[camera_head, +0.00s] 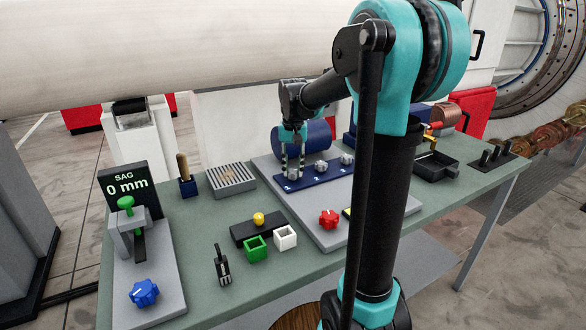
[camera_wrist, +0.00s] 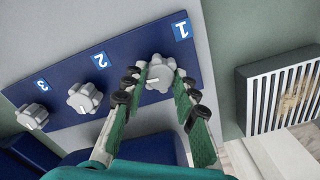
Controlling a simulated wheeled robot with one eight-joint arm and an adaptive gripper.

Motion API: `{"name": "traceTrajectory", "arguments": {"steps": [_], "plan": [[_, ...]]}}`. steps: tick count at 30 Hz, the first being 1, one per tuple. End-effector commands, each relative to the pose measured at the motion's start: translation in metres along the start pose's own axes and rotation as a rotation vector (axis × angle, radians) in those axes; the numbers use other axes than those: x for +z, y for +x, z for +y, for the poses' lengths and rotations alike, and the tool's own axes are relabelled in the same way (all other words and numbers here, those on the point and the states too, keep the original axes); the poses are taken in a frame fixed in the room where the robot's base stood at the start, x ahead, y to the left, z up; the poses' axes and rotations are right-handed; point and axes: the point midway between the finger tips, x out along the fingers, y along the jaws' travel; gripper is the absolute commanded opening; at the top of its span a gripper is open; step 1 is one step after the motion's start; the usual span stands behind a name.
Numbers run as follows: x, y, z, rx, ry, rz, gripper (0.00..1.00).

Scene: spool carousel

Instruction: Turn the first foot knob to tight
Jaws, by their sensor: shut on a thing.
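The first foot knob (camera_wrist: 160,70) is a light grey lobed knob beside the blue label "1" (camera_wrist: 181,27) on a dark blue strip (camera_head: 320,176). A pale mark shows on its face. My gripper (camera_wrist: 161,78) has its two green-padded fingers on opposite sides of this knob and is shut on it. In the head view my gripper (camera_head: 292,168) reaches down over the left end of the strip, and its fingers partly hide the knob. Knob 2 (camera_wrist: 85,97) and knob 3 (camera_wrist: 32,116) are similar grey knobs, untouched, farther along the strip.
A dark blue cylinder (camera_head: 318,133) lies just behind the strip. A slatted grey block (camera_head: 232,178) stands to its left.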

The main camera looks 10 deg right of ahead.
Motion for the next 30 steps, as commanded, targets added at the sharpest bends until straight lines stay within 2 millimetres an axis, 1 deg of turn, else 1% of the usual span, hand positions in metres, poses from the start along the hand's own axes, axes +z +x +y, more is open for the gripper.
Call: {"name": "traceTrajectory", "arguments": {"steps": [6,12,19,30], "plan": [[-0.0004,-0.0003,0.0002,0.000,0.156,0.001,0.00],[-0.0004,-0.0003,0.0004,0.000,0.253,0.001,0.00],[-0.0004,-0.0003,0.0004,0.000,0.306,0.001,0.00],[-0.0004,-0.0003,0.0004,0.000,0.316,0.001,0.00]]}}
